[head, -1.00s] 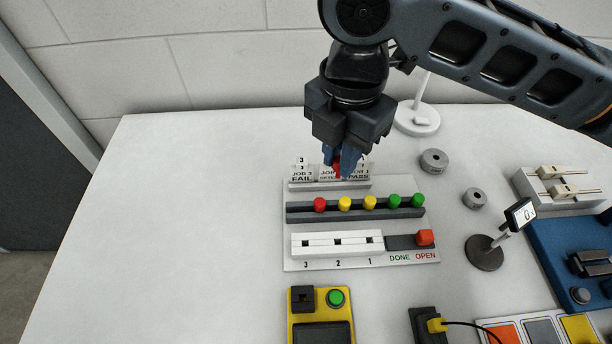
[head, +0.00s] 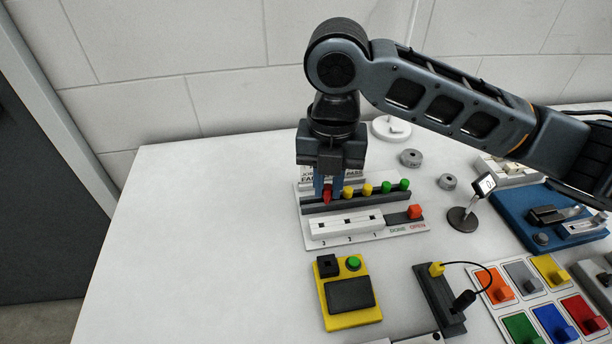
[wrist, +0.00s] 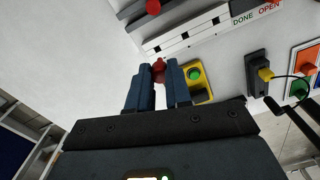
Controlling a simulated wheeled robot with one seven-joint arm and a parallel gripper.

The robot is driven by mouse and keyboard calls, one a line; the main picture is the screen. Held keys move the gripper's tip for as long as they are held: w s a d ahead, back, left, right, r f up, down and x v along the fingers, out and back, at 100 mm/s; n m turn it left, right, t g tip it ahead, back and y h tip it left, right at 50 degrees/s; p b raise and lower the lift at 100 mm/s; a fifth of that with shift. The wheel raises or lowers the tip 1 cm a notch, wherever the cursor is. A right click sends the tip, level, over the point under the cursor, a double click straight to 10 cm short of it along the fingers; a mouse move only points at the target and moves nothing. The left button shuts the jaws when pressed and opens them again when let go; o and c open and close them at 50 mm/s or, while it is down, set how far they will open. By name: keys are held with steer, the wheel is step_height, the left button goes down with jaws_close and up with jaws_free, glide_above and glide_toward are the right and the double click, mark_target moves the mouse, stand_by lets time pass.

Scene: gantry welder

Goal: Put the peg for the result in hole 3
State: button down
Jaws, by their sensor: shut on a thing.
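My gripper (head: 327,194) is shut on a red peg (wrist: 158,70), which shows between its blue fingers in the wrist view. In the head view the gripper points down in front of the left end of the peg rack (head: 420,197). The white hole block (head: 335,231) has three dark, empty-looking square holes, numbered 3, 2, 1 from left to right. Hole 3 (head: 323,228) is at the left end, just below the fingertips in the picture; it also shows in the wrist view (wrist: 157,49). Another red peg (wrist: 153,7) stands at the rack's left end, mostly hidden in the head view.
Yellow and green pegs (head: 367,189) stand in the rack. An orange-red slider block (head: 415,211) sits right of the holes, above the DONE/OPEN labels. Job cards (head: 352,172) behind are partly hidden by my gripper. A yellow box (head: 349,293) stands in front; the table's left is clear.

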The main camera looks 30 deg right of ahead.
steer(key=shift+s+a+f, duration=0.15)
steer(key=shift+a+f, duration=0.1)
steer(key=shift+a, duration=0.1)
steer(key=shift+a+f+b, duration=0.1)
steer(key=shift+f+b, duration=1.8)
steer(key=shift+f, duration=0.5)
steer(key=shift+f+b, duration=0.9)
steer(key=shift+f, duration=0.35)
steer(key=c, duration=1)
jaws_free()
steer(key=shift+o, duration=0.2)
steer(key=shift+r, duration=0.1)
step_height(320, 180, up, 8)
steer(key=shift+f, duration=0.2)
